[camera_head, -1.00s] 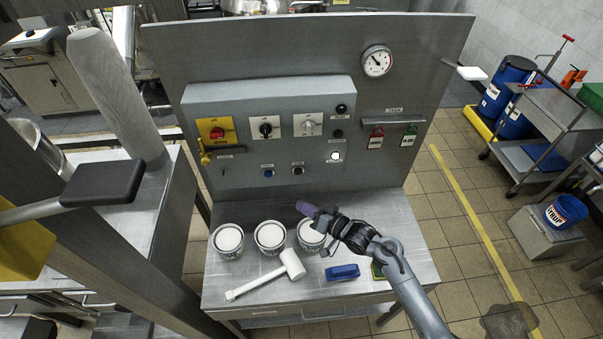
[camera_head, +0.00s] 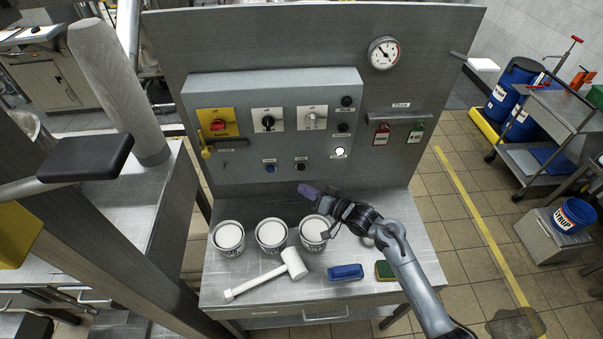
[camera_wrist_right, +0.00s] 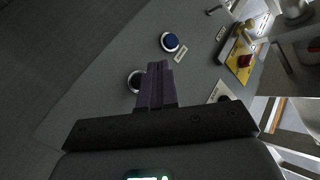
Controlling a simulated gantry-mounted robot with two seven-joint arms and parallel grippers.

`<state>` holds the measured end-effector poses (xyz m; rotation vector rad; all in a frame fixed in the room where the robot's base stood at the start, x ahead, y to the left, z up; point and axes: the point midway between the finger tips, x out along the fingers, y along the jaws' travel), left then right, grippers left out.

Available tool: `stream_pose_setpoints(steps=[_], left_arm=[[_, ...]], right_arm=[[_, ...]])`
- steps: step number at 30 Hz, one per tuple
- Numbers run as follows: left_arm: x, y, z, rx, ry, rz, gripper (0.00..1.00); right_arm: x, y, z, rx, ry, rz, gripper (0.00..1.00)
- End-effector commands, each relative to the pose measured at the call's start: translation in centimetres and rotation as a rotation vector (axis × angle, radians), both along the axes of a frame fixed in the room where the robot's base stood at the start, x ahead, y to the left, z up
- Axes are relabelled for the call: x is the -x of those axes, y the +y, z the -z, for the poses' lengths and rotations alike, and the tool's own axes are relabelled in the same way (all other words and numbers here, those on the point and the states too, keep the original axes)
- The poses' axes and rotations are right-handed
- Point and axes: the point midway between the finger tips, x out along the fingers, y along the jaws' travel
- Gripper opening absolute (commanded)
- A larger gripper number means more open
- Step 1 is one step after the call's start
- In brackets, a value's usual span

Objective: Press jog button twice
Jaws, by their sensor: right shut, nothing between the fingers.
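The control panel (camera_head: 275,110) stands upright at the back of the bench. Low on it are a blue button (camera_head: 270,168) and a black button (camera_head: 301,164), with labels too small to read; which is the jog button I cannot tell. My right gripper (camera_head: 303,187) is shut and empty, its purple fingertips just below the black button in the head view. In the right wrist view the shut fingers (camera_wrist_right: 158,68) lie beside the black button (camera_wrist_right: 135,82), partly covering it. The blue button (camera_wrist_right: 170,42) is clear of them. Contact cannot be told. My left gripper is out of view.
Below my right arm, the bench holds three white-topped tins (camera_head: 271,235), a white mallet (camera_head: 268,275), a blue brush (camera_head: 346,272) and a green-yellow sponge (camera_head: 385,270). Above the buttons are rotary switches (camera_head: 267,121) and a lit white lamp (camera_head: 340,151).

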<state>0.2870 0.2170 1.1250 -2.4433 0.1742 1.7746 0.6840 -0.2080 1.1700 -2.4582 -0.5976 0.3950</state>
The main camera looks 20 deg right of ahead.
Motion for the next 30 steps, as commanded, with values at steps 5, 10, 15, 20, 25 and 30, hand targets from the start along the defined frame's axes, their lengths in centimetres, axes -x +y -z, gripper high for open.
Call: stream_pose_setpoints(steps=[5,10,15,20,25,30], left_arm=[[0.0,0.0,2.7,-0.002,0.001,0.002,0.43],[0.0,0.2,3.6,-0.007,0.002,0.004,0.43],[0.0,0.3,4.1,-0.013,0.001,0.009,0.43],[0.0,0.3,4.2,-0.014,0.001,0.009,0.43],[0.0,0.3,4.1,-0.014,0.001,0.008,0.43],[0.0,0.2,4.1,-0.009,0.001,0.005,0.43]], right_arm=[[-2.1,-0.6,0.4,0.001,-0.002,0.000,0.00],[-3.6,-1.0,0.3,0.001,0.000,0.000,0.00],[-4.4,-1.2,0.1,0.000,0.001,-0.001,0.00],[-4.6,-1.2,0.0,-0.001,0.001,0.000,0.00],[-4.6,-1.2,0.0,-0.001,0.001,0.000,0.00],[-4.6,-1.2,0.0,-0.001,0.001,0.000,0.00]])
